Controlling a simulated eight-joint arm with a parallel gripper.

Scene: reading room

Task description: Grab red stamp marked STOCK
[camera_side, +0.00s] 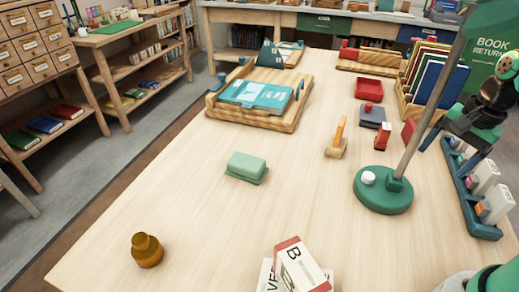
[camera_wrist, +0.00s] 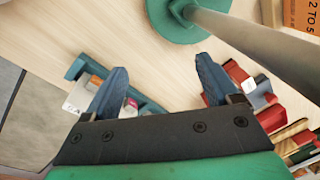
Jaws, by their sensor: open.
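A small red stamp (camera_side: 383,135) with a pale patch stands on the table left of the lamp pole in the side view. Its marking is too small to read, so I cannot confirm STOCK. A red block (camera_side: 408,130) is just right of it, partly behind the pole. My gripper (camera_side: 440,126) is above the table's right side, right of these red pieces. In the wrist view my gripper (camera_wrist: 161,66) has its two blue fingers wide apart with nothing between them. Red pieces (camera_wrist: 237,73) lie beside the right finger, partly hidden; I cannot tell which is the stamp.
The green lamp base (camera_side: 383,192) and its slanting pole (camera_side: 425,110) stand close to my gripper. A teal rack (camera_side: 470,195) with white-and-coloured pieces is at the right edge.

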